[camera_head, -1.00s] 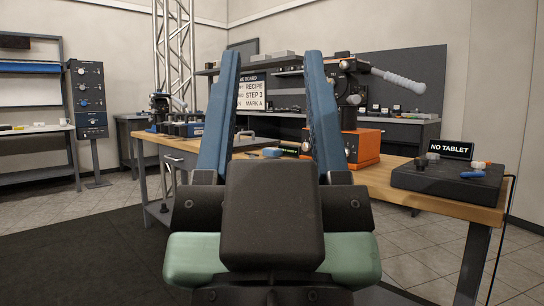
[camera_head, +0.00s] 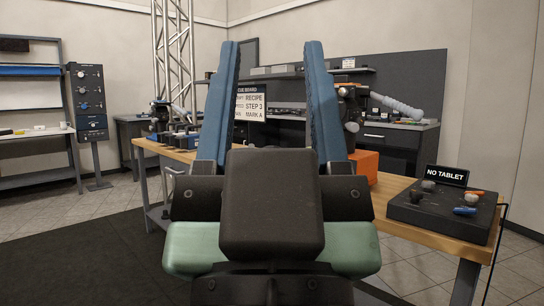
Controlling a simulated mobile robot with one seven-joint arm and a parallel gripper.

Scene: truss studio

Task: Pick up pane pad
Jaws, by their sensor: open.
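My gripper (camera_head: 271,48) is open, its two blue fingers standing upright and wide apart in front of the workbench. Nothing is seen held between the fingers. I cannot make out a pane pad for certain. The wooden workbench (camera_head: 405,190) runs behind my gripper, and my gripper and its black wrist hide its middle. A small blue piece (camera_head: 464,210) lies on a dark flat box (camera_head: 420,213) at the bench's right end, apart from the gripper.
The dark box also bears a "NO TABLET" sign (camera_head: 446,175) and small knobs. An orange machine (camera_head: 367,166) stands partly behind the right finger. A sign board (camera_head: 250,101) shows between the fingers. Dark floor (camera_head: 90,255) is open at left.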

